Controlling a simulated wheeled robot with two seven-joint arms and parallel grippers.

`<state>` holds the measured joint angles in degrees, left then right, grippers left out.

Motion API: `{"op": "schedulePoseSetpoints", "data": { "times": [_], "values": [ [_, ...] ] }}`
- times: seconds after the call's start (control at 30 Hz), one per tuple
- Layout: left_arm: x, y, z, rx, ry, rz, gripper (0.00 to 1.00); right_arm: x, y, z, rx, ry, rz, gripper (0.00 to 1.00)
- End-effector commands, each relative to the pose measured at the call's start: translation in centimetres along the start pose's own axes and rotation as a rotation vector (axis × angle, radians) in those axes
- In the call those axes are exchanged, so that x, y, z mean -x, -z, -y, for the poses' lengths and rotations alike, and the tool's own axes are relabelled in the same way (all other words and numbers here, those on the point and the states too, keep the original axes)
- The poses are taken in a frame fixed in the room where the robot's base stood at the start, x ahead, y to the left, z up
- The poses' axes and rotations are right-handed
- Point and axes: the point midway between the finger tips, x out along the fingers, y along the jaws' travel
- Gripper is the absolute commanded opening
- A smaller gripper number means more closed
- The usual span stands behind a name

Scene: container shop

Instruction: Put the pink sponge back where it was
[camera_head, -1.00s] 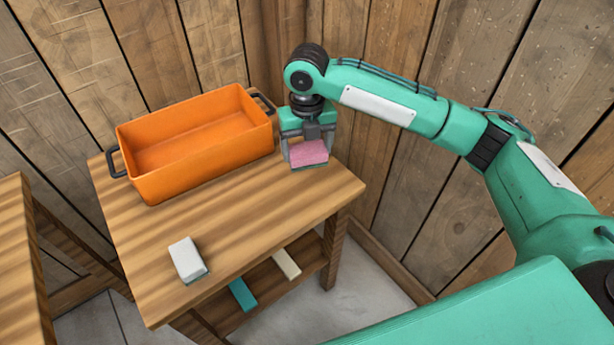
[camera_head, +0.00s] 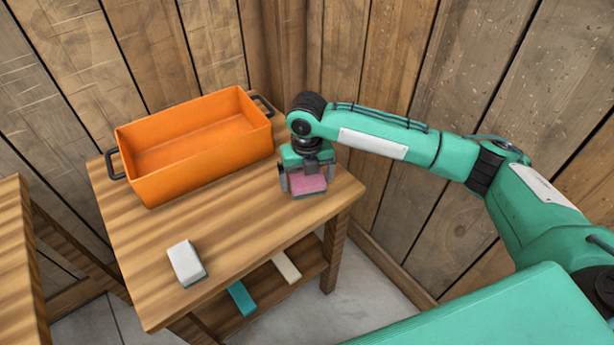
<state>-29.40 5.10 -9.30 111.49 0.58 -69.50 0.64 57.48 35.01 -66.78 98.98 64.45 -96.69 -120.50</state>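The pink sponge (camera_head: 308,186) is at the right end of the wooden table, right of the orange bin. My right gripper (camera_head: 308,184) comes down on it from above, with one finger on each side of the sponge, shut on it. I cannot tell whether the sponge touches the tabletop or hangs just above it. My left gripper is not in view.
The orange bin (camera_head: 205,172) with dark handles stands empty at the back of the table (camera_head: 235,225). A white sponge (camera_head: 187,262) lies near the front left. A teal block (camera_head: 242,297) and a cream block (camera_head: 286,267) lie on the lower shelf. The middle front tabletop is clear.

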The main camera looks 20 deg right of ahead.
Motion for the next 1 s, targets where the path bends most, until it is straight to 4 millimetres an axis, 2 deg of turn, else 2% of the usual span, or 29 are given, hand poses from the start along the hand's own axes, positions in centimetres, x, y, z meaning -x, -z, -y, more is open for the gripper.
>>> {"op": "schedulePoseSetpoints", "data": {
  "times": [0.37, 0.47, 0.8, 1.0],
  "values": [
    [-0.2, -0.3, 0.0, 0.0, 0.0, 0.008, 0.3, 0.6, -0.1, 0.0, 0.0, 0.0, 0.002, 0.98],
    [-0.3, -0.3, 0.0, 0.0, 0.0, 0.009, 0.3, 1.8, -0.1, 0.0, 0.0, -0.001, 0.002, 0.98],
    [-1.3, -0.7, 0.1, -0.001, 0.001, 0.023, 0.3, 8.9, -0.1, -0.1, 0.0, -0.002, 0.004, 0.98],
    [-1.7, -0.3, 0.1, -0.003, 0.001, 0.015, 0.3, 11.5, -0.1, 0.0, 0.0, 0.0, 0.002, 0.98]
  ]
}}
